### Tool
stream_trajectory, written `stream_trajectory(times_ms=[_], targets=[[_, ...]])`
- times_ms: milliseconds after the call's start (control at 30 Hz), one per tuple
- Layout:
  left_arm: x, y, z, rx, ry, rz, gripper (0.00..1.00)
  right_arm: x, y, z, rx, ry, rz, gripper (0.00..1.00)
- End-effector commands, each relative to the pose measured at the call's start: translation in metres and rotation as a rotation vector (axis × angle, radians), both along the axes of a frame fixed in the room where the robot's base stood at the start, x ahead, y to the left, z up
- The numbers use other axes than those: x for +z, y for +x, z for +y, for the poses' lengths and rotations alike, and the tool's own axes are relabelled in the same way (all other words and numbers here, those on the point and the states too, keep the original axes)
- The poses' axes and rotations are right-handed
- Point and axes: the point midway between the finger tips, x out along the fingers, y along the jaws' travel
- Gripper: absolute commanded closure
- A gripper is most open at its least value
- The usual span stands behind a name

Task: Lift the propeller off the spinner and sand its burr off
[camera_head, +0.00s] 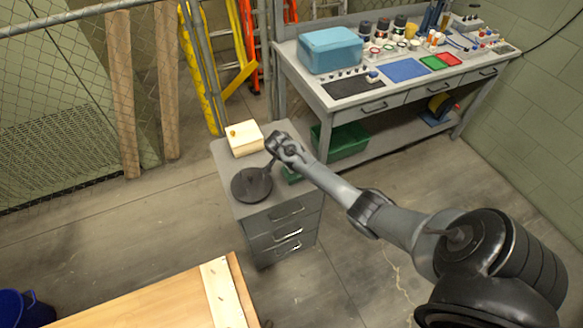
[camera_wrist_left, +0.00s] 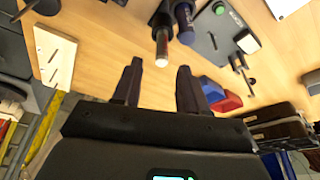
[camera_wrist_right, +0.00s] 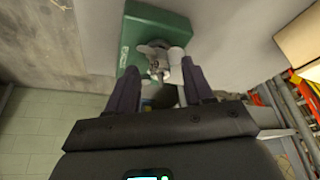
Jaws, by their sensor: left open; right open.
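My right gripper (camera_head: 275,150) is over the grey drawer cabinet, beside a dark round disc (camera_head: 252,185). In the right wrist view its two fingers (camera_wrist_right: 160,88) are apart. A pale grey lobed part (camera_wrist_right: 158,60), which looks like the propeller, shows just beyond and between them, over a green base (camera_wrist_right: 135,30). The green base is mostly hidden behind my arm in the head view (camera_head: 291,176). I cannot make out the burr or whether the fingers touch the part. My left gripper (camera_wrist_left: 155,85) is open and empty in the left wrist view, over a wooden surface with tools.
A cream box (camera_head: 245,144) with a small orange-brown item on top stands at the cabinet's back. A workbench (camera_head: 345,95) with a blue case (camera_head: 330,50) stands behind. A wooden table (camera_head: 150,300) is at the front. Open floor (camera_head: 120,230) lies left of the cabinet.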

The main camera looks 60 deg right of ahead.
Motion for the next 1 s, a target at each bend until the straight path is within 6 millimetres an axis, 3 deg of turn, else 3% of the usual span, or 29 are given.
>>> stream_trajectory(times_ms=[100, 433, 767, 1000], targets=[[0.0, 0.0, 0.0, 0.0, 0.0, 0.0, 0.57, 0.001, 0.0, 0.0, 0.0, 0.0, 0.0, 0.52], [0.0, 0.0, 0.0, -0.001, 0.001, -0.001, 0.57, 0.001, 0.0, 0.0, 0.0, 0.0, 0.0, 1.0], [0.001, 0.0, 0.002, -0.006, 0.008, -0.001, 0.57, 0.004, 0.0, 0.0, 0.0, -0.001, -0.001, 1.0], [0.009, 0.0, 0.002, -0.007, 0.008, -0.001, 0.57, 0.035, 0.001, 0.0, 0.002, -0.001, -0.004, 1.0]])
